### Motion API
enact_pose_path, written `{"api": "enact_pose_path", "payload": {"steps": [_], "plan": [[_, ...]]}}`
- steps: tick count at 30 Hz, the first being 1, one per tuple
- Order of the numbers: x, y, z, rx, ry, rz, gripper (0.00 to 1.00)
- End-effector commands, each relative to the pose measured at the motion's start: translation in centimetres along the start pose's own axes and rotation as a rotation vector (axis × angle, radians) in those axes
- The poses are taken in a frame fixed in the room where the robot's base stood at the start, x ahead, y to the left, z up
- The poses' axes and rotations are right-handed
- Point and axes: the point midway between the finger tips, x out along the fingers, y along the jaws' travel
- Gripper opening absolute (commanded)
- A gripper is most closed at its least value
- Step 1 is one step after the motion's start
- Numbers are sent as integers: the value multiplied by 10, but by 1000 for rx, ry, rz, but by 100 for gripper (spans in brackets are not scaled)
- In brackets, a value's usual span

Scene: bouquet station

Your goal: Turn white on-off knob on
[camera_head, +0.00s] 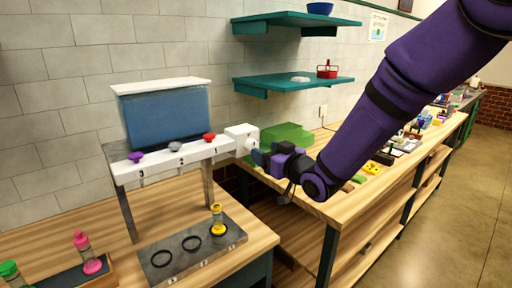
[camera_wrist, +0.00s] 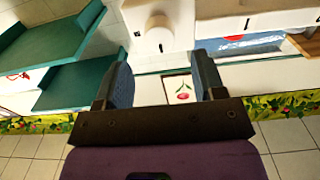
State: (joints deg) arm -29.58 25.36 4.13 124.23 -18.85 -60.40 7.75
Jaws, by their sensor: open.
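The white on-off knob (camera_head: 250,143) sits on the side of a white box (camera_head: 238,131) at the right end of the dispenser. In the wrist view the round white knob (camera_wrist: 159,38) shows just beyond the fingertips, roughly centred between them. My gripper (camera_head: 258,158) is close to the knob in the head view, partly covering the area below it; I cannot tell whether it touches. In the wrist view my gripper (camera_wrist: 163,75) is open, with two blue-grey fingers apart and nothing visibly held between them.
The dispenser's blue tank (camera_head: 168,117) stands above purple, grey and red knobs. A green block (camera_head: 287,136) is behind my gripper. Teal shelves (camera_head: 295,83) hang above. A wooden counter (camera_head: 340,205) runs right.

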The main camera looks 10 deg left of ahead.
Motion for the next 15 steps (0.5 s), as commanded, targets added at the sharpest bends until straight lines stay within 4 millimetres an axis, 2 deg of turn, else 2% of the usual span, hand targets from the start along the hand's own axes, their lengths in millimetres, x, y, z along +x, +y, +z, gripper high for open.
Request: {"api": "enact_pose_path", "payload": {"steps": [1, 6, 15], "plan": [[10, 0, 0, 0, 1, -1, 63], [34, -1, 0, -1, 1, -2, 63], [50, 0, 0, -1, 0, 0, 63]]}}
